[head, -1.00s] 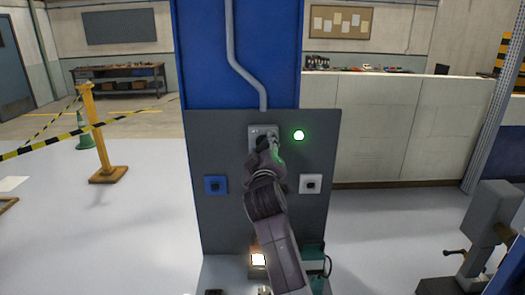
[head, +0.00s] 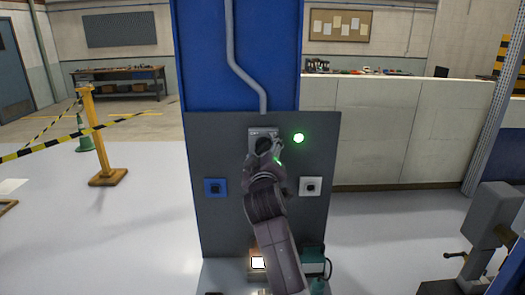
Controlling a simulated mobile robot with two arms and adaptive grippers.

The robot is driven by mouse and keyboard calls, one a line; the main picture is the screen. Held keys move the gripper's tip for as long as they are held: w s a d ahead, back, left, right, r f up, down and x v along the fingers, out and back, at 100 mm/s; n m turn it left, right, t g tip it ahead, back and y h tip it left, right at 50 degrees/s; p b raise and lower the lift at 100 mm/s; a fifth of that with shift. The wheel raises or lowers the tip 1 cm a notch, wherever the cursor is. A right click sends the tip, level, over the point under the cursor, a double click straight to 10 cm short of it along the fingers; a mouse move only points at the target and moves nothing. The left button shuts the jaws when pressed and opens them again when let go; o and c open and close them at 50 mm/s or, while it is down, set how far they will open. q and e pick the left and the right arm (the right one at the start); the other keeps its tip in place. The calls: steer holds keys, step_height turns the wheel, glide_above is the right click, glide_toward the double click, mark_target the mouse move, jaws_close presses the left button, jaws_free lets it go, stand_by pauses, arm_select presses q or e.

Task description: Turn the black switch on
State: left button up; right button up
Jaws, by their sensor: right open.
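A grey switch box (head: 259,133) is fixed high on the dark grey panel (head: 221,145), under a conduit. Its black switch is mostly hidden behind my right gripper. My right gripper (head: 270,146) is in front of the lower part of the box, with its fingers at the switch; it is open. I cannot tell whether it touches the switch. A green lamp (head: 298,138) glows to the right of the box. My left gripper does not show.
A blue button box (head: 215,188) is at the lower left of the panel and a white one (head: 310,186) at the lower right. A lit white square (head: 258,262) is low near the panel's foot. A grey machine (head: 490,225) stands at right. A yellow post (head: 97,135) with striped tape stands at left.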

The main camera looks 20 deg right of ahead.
steer(key=shift+r, duration=0.1)
step_height(320, 180, up, 10)
steer(key=shift+f, duration=0.15)
stand_by(0.5)
